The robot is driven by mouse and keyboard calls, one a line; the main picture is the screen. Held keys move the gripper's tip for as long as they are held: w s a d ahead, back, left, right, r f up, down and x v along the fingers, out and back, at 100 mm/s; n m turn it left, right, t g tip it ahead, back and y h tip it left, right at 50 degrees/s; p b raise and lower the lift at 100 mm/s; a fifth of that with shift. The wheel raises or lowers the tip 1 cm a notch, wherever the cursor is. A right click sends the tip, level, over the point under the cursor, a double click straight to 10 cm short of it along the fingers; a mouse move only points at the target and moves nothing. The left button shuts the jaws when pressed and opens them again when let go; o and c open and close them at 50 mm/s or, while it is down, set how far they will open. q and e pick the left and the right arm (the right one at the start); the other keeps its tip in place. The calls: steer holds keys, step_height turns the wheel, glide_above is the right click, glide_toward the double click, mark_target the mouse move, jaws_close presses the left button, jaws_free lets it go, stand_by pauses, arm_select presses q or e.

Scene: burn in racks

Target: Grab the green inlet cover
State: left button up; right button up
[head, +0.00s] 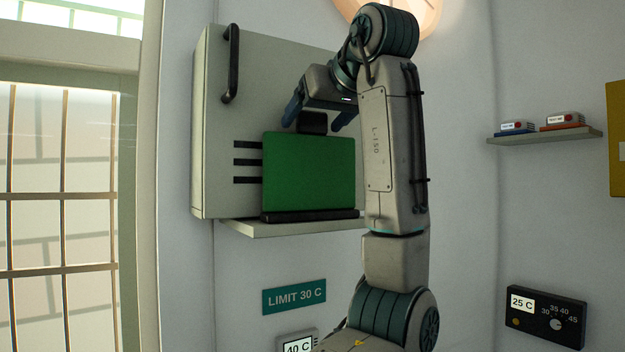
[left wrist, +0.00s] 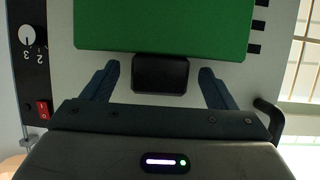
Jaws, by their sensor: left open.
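The green inlet cover (head: 308,172) is a flat green panel standing upright against the front of a grey cabinet (head: 222,95), on a ledge. A black knob (head: 312,123) sits at its top edge. My left gripper (head: 318,122) is open above the cover, with its blue fingers on either side of the knob. In the left wrist view the cover (left wrist: 165,25) is at the top, and the knob (left wrist: 160,74) lies between the two spread fingers (left wrist: 160,85), with gaps on both sides. My right gripper is not in view.
The cabinet has a black handle (head: 231,64) and dark vent slots (head: 247,162) beside the cover. A ledge (head: 285,229) juts out below. A wall shelf (head: 545,136) with small devices, and a thermostat panel (head: 545,316), are at the right.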

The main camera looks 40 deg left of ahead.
arm_select(q)
steer(key=shift+x, duration=1.15)
steer(key=shift+d, duration=0.2)
steer(key=shift+c, duration=0.4)
steer(key=c, duration=1.6)
steer(key=shift+c, duration=0.2)
